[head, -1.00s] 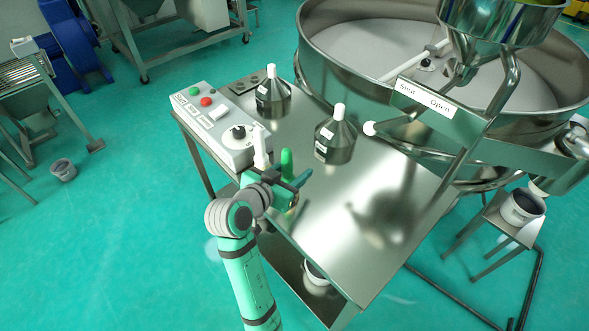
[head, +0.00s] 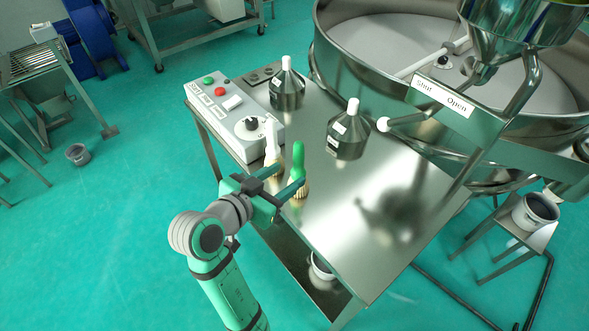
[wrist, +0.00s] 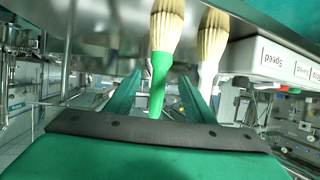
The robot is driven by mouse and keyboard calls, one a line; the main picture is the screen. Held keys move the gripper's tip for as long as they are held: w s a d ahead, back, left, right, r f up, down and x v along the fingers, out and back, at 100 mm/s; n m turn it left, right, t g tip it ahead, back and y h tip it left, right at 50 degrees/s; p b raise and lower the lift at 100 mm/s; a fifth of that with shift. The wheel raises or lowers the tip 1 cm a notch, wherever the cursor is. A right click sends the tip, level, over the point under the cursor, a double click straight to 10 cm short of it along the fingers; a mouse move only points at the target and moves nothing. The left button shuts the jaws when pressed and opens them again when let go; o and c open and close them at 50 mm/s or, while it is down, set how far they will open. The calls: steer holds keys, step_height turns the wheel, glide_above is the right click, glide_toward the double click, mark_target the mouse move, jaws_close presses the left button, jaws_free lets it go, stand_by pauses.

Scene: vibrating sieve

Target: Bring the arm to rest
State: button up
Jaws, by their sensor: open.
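My gripper (head: 287,174) is at the near left edge of the steel table (head: 375,215), its fingers pointing over the tabletop. It is open. A green-handled brush (head: 298,152) stands upright on its bristles, handle up, at the finger ends. In the wrist view, the green brush (wrist: 161,72) appears between the two spread fingers (wrist: 160,85); contact cannot be told. A white-handled brush (head: 271,140) stands upright just behind it; in the wrist view it (wrist: 209,60) shows beyond the right finger.
A control box (head: 232,112) with buttons and a knob sits along the table's left edge. Two dark steel bottles (head: 287,90) (head: 348,135) stand on the table. The large round sieve (head: 345,65) and its Shut/Open bar (head: 443,95) are behind. Open floor (head: 110,235) lies left.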

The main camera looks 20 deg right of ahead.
steer(key=shift+v, duration=0.95)
steer(key=shift+w, duration=0.1)
